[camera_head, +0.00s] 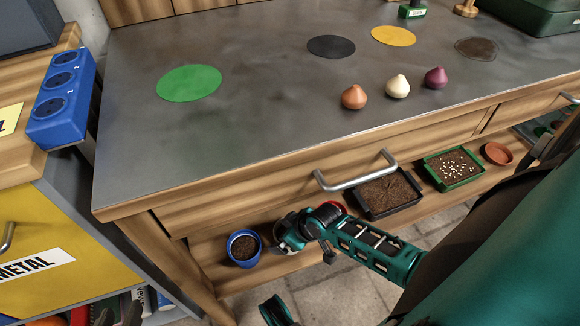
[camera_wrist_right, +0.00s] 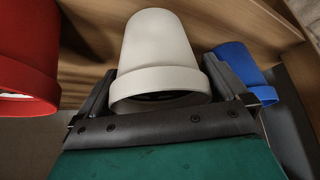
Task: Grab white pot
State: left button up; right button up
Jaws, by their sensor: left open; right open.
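The white pot (camera_wrist_right: 158,50) is upside down in the right wrist view, its rim toward my palm. It stands between the two dark fingers of my right gripper (camera_wrist_right: 160,68), which is open around it; I cannot tell whether they touch it. In the head view my right wrist (camera_head: 300,230) is at the low shelf, beside the blue pot, and hides most or all of the white pot. Part of my left gripper (camera_head: 275,312) shows at the bottom edge of the head view, away from the pots, and nothing is seen in it.
A blue pot (camera_head: 242,248) with soil stands left of my right wrist; a red pot (camera_wrist_right: 28,65) is on the other side. Soil trays (camera_head: 388,193) and (camera_head: 453,167) share the shelf. The drawer handle (camera_head: 355,175) and tabletop (camera_head: 250,130) overhang it.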

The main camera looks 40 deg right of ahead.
jog(key=c, duration=0.8)
jog(key=shift+w, duration=0.1)
jog(key=shift+r, duration=0.1)
